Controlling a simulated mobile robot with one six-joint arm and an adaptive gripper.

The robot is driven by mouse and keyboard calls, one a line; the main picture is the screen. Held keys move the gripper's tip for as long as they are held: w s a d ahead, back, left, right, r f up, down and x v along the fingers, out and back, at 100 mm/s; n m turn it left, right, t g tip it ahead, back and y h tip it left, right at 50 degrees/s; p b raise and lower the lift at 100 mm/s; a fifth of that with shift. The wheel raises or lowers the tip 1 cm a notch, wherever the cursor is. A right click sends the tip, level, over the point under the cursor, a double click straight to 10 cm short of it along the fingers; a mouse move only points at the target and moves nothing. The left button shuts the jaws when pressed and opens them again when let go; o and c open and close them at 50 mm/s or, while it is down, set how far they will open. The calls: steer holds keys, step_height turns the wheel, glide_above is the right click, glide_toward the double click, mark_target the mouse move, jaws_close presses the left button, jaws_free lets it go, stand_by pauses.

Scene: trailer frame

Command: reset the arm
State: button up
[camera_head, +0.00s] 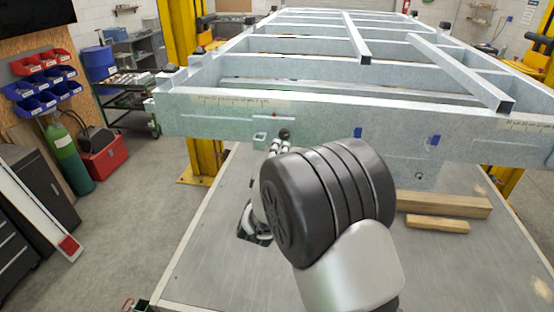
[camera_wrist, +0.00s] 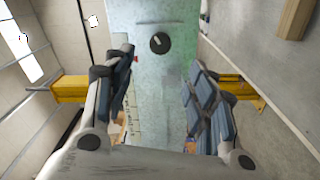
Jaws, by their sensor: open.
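My gripper (camera_wrist: 160,92) is open in the wrist view, with one dark padded finger on each side and nothing held between them. Beyond the fingers is the pale metal face of the trailer frame (camera_wrist: 150,90), with a round black knob (camera_wrist: 159,42) showing in the gap near the top. In the head view my arm's large dark joint covers the lower middle, and my gripper is mostly hidden behind it. The trailer frame (camera_head: 330,112) spans the view behind my arm. The black knob (camera_head: 284,134) is on its front beam, just left of the joint.
A grey metal table (camera_head: 200,262) lies under the frame's front beam. Wooden blocks (camera_head: 440,205) lie on it at the right. Yellow posts (camera_head: 180,40) stand beside the frame.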

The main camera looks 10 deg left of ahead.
steer(key=shift+s, duration=0.4)
steer(key=s+d+f+m+g+b, duration=0.4)
steer(key=s+d+f+b, duration=0.3)
steer(key=s, duration=0.7)
steer(key=s+d+f+m+g+b, duration=0.5)
steer(key=s+d+f+b, duration=0.3)
steer(key=s, duration=0.6)
steer(key=s+d+f+m+g+b, duration=0.4)
steer(key=s+d+f+b, duration=0.4)
steer(key=s+b, duration=0.3)
steer(key=s+m, duration=0.1)
steer(key=s, duration=0.2)
steer(key=shift+m+y, duration=0.3)
steer(key=shift+m, duration=0.1)
